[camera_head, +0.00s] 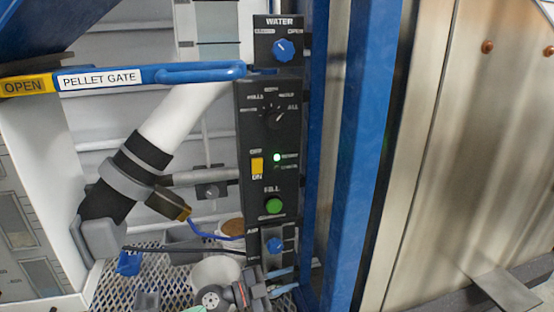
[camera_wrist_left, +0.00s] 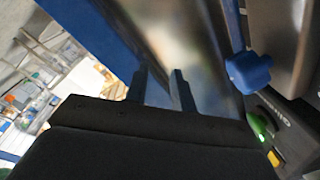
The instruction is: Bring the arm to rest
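My left gripper (camera_head: 282,281) shows low in the head view, just below the small blue knob (camera_head: 274,245) at the foot of the black control panel (camera_head: 254,190). In the left wrist view its two dark fingers (camera_wrist_left: 160,88) stand apart with nothing between them. A blue knob (camera_wrist_left: 248,70) and a lit green button (camera_wrist_left: 258,126) lie to the right of the fingers, apart from them. My right gripper is in neither view.
A blue pellet gate handle (camera_head: 150,75) crosses the upper left. The panel carries a green fill button (camera_head: 274,206), a yellow switch (camera_head: 257,165) and a blue water knob (camera_head: 284,50). A blue post (camera_head: 355,150) stands right of it. A mesh floor (camera_head: 120,290) lies below.

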